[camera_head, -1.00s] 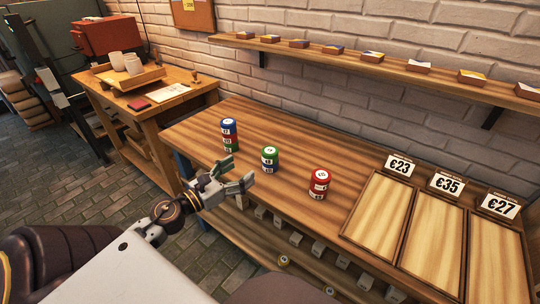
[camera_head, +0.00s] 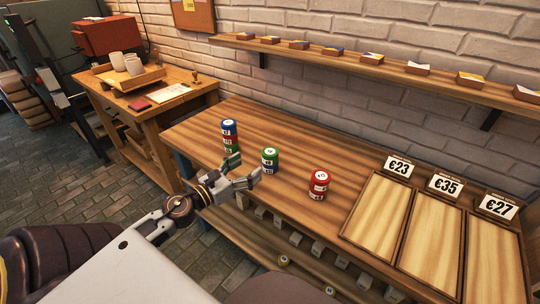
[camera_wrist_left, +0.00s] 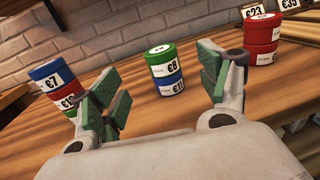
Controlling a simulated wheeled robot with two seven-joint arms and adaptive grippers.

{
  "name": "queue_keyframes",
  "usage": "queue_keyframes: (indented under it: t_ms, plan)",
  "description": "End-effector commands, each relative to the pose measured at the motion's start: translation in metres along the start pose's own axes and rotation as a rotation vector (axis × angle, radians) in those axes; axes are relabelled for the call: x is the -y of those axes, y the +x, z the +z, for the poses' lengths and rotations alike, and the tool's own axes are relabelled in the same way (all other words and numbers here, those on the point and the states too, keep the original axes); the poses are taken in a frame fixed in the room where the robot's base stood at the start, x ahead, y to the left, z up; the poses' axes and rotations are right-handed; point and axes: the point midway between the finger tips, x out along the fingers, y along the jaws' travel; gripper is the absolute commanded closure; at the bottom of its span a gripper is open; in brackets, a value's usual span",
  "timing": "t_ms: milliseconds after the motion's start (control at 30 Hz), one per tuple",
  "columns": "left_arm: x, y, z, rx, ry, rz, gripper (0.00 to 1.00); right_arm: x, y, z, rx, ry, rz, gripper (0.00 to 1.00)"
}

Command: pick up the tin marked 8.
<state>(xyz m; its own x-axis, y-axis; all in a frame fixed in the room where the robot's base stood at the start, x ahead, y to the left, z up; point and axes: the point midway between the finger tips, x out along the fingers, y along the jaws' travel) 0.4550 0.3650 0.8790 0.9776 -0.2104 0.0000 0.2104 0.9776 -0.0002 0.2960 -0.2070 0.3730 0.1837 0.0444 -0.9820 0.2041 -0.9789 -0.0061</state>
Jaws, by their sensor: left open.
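The tin marked 8 (camera_wrist_left: 161,62) is green with a white label and a pale lid. It sits on top of a blue tin marked 11 (camera_wrist_left: 168,83). In the head view the green tin (camera_head: 270,155) stands in the middle stack on the wooden bench. My left gripper (camera_head: 245,169) is open and empty, just left of and nearer than this stack. In the left wrist view the stack shows between the spread green-padded fingers (camera_wrist_left: 163,82), ahead of them and not touched. My right gripper is not in view.
A stack with a blue tin marked 7 (camera_wrist_left: 45,76) on top stands to the left. A stack of red tins (camera_head: 319,182) stands to the right. Price-tagged wooden trays (camera_head: 374,208) fill the bench's right end. A wall shelf (camera_head: 340,55) runs above.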

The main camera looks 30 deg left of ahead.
Motion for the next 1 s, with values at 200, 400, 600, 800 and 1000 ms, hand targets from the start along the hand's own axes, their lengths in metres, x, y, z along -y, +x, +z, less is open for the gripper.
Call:
queue_keyframes:
  t_ms: [200,400,600,800,1000]
  plan:
    - [0.001,0.012,0.001,0.002,-0.001,-0.002,0.24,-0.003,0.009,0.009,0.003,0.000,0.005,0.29]
    - [0.000,0.023,0.001,0.001,0.000,-0.002,0.24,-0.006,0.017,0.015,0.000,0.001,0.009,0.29]
    - [0.000,0.034,0.001,0.001,0.001,-0.001,0.24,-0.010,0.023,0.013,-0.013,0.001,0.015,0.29]
    - [0.000,0.047,0.001,0.002,0.000,-0.002,0.24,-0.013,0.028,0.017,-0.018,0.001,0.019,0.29]
    - [0.000,0.056,0.001,0.001,0.001,-0.001,0.24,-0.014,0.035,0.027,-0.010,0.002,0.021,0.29]
